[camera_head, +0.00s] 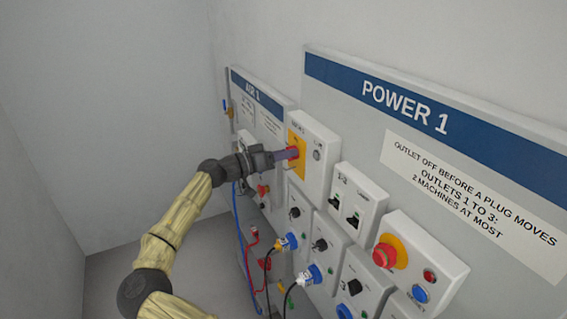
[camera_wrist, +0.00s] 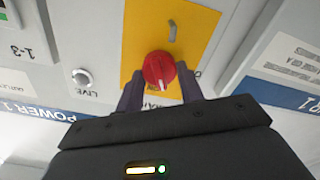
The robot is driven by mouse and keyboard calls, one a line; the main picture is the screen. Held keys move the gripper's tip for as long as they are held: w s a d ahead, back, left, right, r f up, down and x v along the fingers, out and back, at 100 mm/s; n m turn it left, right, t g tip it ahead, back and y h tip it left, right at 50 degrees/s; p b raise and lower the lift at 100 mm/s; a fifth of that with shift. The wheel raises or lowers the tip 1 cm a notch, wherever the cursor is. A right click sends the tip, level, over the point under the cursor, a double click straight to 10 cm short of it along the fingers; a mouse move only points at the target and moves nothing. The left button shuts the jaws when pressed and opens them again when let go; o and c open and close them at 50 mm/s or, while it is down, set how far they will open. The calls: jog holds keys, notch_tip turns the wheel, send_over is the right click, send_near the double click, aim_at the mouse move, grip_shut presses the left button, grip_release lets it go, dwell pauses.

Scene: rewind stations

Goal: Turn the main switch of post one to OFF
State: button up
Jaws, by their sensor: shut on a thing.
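The main switch is a red rotary knob (camera_head: 293,151) on a yellow plate (camera_head: 297,141), on a white box at the left of the POWER 1 panel (camera_head: 374,100). My gripper (camera_head: 287,154) reaches it from the left and is shut on the knob. In the wrist view the red knob (camera_wrist: 158,70) sits between the two dark fingertips (camera_wrist: 160,88). A white mark on the knob points toward the picture's bottom. A grey mark (camera_wrist: 172,32) shows on the yellow plate. The lettering around the knob is partly hidden by the fingers.
A red emergency button (camera_head: 385,253) is at the lower right. The AIR 1 panel (camera_head: 262,104) is behind my gripper. The left side is bare wall.

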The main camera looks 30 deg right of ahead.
jog(key=n+b, duration=0.1)
jog(key=n, duration=1.1)
jog(key=shift+w+f+n+b, duration=0.1)
jog(key=shift+w+n+b, duration=0.05)
jog(key=shift+n+b, duration=0.2)
jog(key=o, duration=1)
jog(key=shift+f, duration=0.1)
jog(key=shift+f, duration=0.1)
jog(key=shift+f, duration=0.1)
